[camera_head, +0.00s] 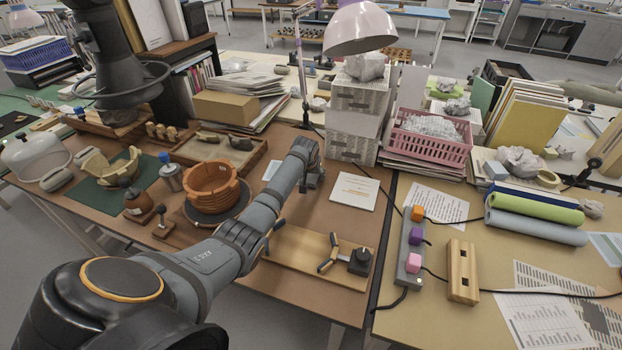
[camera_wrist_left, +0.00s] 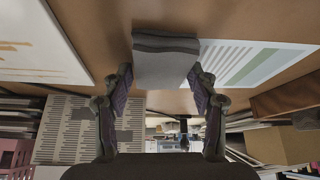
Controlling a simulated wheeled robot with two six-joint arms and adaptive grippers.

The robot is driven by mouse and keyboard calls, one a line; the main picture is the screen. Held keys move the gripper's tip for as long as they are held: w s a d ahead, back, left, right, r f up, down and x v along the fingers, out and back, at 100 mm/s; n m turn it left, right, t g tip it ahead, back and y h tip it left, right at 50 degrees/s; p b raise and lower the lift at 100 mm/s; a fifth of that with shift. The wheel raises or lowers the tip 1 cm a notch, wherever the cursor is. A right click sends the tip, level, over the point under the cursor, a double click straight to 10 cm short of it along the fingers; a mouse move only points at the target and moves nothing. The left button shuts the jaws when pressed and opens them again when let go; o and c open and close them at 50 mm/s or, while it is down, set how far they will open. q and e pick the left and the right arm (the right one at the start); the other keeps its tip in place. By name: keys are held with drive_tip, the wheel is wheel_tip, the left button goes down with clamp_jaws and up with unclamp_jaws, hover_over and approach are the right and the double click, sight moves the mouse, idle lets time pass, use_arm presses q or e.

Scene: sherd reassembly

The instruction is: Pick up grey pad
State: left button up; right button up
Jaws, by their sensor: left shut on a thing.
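The grey pad (camera_wrist_left: 166,58) is a small dark-grey block between the two fingers of my left gripper (camera_wrist_left: 162,82) in the left wrist view. The gripper is shut on it, one finger on each side. The brown tabletop shows beyond the pad; I cannot tell whether the pad touches it. In the head view my left gripper (camera_head: 313,180) points down over the brown table, between the striped paper and the white booklet. I cannot make out the pad there; the gripper and arm hide that spot. My right gripper is not in view.
A white booklet (camera_head: 354,191) lies right of the gripper, and striped paper (camera_wrist_left: 252,65) lies beside the pad. Patterned boxes (camera_head: 352,135) and a lamp (camera_head: 361,28) stand behind. A terracotta pot (camera_head: 212,187) stands left of my arm. A wooden board (camera_head: 300,262) lies in front.

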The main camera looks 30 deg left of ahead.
sight(311, 177)
use_arm(q)
drive_tip(key=shift+r, duration=0.3)
wheel_tip(311, 177, up, 3)
drive_tip(key=shift+f, duration=0.1)
drive_tip(key=d+r, duration=0.1)
drive_tip(key=s+d+r, duration=0.1)
drive_tip(key=d+r, duration=0.1)
drive_tip(key=r, duration=0.1)
drive_tip(key=shift+s+p, duration=0.3)
drive_tip(key=shift+s, duration=0.05)
drive_tip(key=s+d+r, duration=0.5)
drive_tip(key=d, duration=0.4)
drive_tip(key=shift+s+r, duration=0.3)
